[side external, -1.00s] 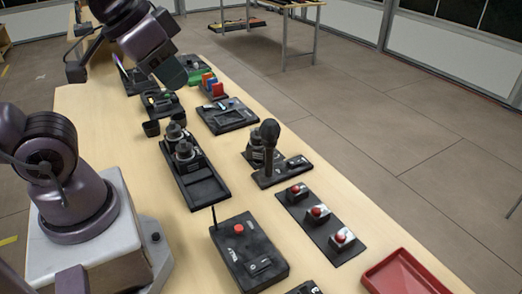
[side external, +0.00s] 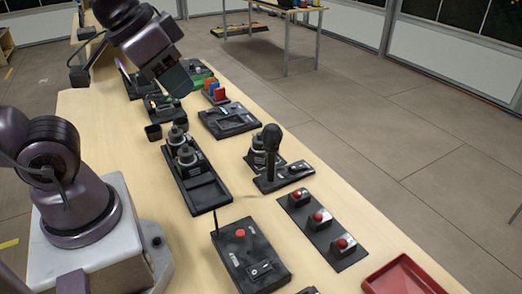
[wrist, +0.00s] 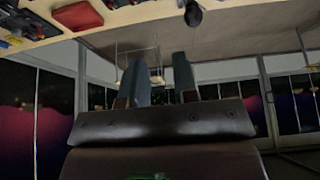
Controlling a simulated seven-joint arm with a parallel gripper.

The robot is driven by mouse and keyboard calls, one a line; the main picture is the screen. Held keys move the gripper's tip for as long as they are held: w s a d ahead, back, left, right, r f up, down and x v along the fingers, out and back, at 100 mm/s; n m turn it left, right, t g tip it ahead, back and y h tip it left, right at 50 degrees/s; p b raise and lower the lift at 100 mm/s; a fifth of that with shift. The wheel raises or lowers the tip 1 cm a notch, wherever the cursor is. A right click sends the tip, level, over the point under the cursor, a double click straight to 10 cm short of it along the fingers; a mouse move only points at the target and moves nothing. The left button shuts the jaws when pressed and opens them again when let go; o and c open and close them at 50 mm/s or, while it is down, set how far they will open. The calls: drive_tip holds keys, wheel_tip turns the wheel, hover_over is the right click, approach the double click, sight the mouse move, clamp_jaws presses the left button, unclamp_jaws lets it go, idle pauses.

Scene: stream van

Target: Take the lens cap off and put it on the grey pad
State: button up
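In the side view two dark lens-like cylinders (side external: 187,158) stand in a long black tray (side external: 208,198), with an empty section at its near end. Another short cylinder stands beside the black microphone (side external: 271,140). I cannot tell which piece is the lens cap, and I cannot pick out a grey pad for sure. My gripper (side external: 180,84) is above the far part of the bench, away from the cylinders. In the wrist view my gripper (wrist: 164,80) has its two fingers apart, with nothing seen between them.
A black box with a red button (side external: 240,234) and a thin upright rod stands near the front. A panel with red buttons (side external: 320,218) and a red tray (side external: 402,278) lie to the right. Coloured blocks (side external: 215,92) stand beyond. Bare wood (side external: 120,150) lies left of the black tray.

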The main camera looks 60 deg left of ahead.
drive_tip(key=o, duration=0.3)
drive_tip(key=n+g, duration=0.6)
drive_tip(key=n, duration=0.3)
hover_over(260, 133)
wheel_tip(260, 133, down, 15)
drive_tip(key=f, duration=0.6)
drive_tip(key=shift+s+d+f, duration=0.35)
drive_tip(key=shift+s, duration=0.05)
drive_tip(key=shift+w+a+f, duration=0.15)
drive_tip(key=shift+w+f, duration=0.05)
drive_tip(key=shift+f, duration=1.2)
drive_tip(key=shift+w+a+f, duration=0.15)
drive_tip(key=shift+f, duration=1.25)
